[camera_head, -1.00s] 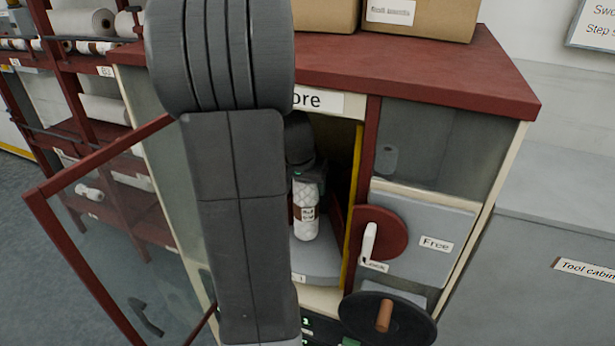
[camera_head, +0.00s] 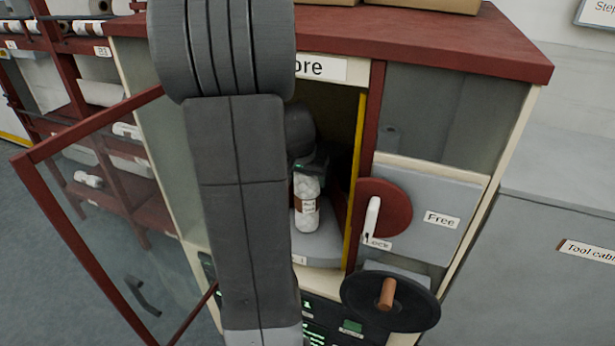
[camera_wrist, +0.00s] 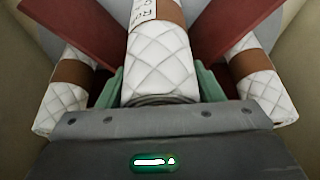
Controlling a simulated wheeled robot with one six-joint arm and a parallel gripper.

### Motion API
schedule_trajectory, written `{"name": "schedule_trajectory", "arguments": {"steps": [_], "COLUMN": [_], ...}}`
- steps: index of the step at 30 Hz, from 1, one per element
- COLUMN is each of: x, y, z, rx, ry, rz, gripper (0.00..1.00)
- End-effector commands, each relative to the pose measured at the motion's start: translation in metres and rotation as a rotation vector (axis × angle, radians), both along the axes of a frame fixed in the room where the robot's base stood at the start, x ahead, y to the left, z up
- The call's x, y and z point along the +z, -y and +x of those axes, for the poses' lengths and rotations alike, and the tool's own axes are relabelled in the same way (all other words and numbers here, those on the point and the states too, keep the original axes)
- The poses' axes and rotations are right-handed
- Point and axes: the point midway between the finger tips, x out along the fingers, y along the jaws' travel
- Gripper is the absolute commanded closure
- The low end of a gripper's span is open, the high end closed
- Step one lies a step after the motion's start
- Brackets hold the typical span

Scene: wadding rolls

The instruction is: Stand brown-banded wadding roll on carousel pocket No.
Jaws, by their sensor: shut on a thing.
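The brown-banded wadding roll (camera_head: 306,205) is white and quilted with a brown band and a label. It is upright inside the open cabinet, on or just above the grey carousel (camera_head: 320,246). My gripper (camera_wrist: 160,88) is shut on the roll; its green fingers lie on both sides of it in the wrist view. Two other brown-banded rolls, a left one (camera_wrist: 66,90) and a right one (camera_wrist: 257,80), stand beyond dark red dividers (camera_wrist: 82,38) in the wrist view. Whether the held roll's base touches the carousel is unclear. My arm hides the cabinet's left inside.
The glass door (camera_head: 95,215) stands open at left. A yellow-edged post (camera_head: 356,180) borders the opening at right. A red lock disc (camera_head: 385,208) with a white handle and a black handwheel (camera_head: 410,305) are on the front. A roll rack (camera_head: 75,110) stands behind left.

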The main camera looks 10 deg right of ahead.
Motion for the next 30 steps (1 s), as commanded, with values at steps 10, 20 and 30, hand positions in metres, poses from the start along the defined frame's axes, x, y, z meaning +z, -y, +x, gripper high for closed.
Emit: {"name": "schedule_trajectory", "arguments": {"steps": [10,20,30], "x": [0.0,0.014,0.061], "y": [0.0,-0.003,-0.013], "z": [0.0,-0.004,-0.02], "rx": [0.0,0.0,0.001], "ry": [0.0,0.003,0.004], "rz": [0.0,-0.001,0.0], "gripper": [0.14,0.14,0.14]}}
